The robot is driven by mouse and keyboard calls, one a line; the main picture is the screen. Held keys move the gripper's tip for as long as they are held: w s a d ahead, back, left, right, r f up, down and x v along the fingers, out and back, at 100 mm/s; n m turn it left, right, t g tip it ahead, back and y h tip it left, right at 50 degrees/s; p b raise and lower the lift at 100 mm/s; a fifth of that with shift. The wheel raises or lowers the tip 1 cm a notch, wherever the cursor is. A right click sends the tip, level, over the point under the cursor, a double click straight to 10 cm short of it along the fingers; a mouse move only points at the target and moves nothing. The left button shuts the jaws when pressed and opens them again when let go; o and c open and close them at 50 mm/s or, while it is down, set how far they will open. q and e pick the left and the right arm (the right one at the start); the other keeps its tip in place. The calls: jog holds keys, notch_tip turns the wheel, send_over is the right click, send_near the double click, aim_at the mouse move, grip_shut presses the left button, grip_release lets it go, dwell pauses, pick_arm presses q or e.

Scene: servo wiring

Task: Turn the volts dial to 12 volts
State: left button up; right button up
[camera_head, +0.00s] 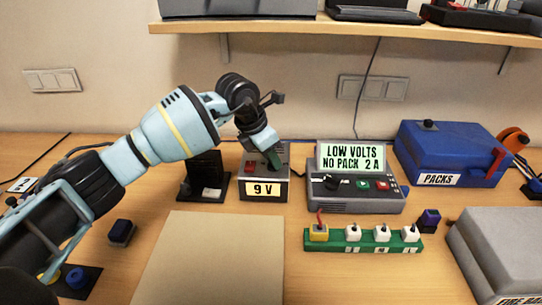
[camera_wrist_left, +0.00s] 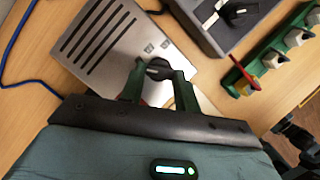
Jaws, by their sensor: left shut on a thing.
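The volts supply box (camera_head: 264,190) stands on the table in the head view, a grey box with a yellow "9 V" display (camera_head: 263,189). In the left wrist view its vented metal top (camera_wrist_left: 110,50) carries a black dial (camera_wrist_left: 158,69) with a light pointer mark. My left gripper (camera_head: 275,160) comes down onto the box top. In the left wrist view its two green fingers (camera_wrist_left: 158,80) stand on either side of the dial and are shut on it. In the head view the gripper hides the dial. My right gripper is not in view.
A grey tester (camera_head: 352,203) beside the box reads "LOW VOLTS NO PACK 2 A". A green strip (camera_head: 363,241) with several plugs lies in front of it. A blue packs box (camera_head: 450,155) stands right. A black stand (camera_head: 203,176) is close on the left.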

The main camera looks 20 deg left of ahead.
pick_arm(q)
jog(key=m, duration=0.2)
jog(key=m+g+b, duration=0.1)
jog(key=shift+w+a+f+m+h, duration=0.1)
jog(key=shift+w+f+m+h, duration=0.05)
jog(key=shift+m+h, duration=0.25)
jog(key=m+g+b, duration=0.1)
jog(key=m, duration=0.1)
jog(key=m+g+b, duration=0.1)
jog(key=m, duration=0.1)
jog(key=shift+w+m+h, duration=0.2)
jog(key=shift+m+h, duration=0.2)
jog(key=shift+m+b, duration=0.5)
jog(key=shift+m, duration=0.2)
jog(key=shift+g, duration=0.3)
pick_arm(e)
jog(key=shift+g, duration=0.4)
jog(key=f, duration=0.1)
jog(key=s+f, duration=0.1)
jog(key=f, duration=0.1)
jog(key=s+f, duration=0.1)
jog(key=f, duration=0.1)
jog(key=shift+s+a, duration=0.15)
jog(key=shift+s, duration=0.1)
pick_arm(q)
jog(key=shift+m, duration=0.3)
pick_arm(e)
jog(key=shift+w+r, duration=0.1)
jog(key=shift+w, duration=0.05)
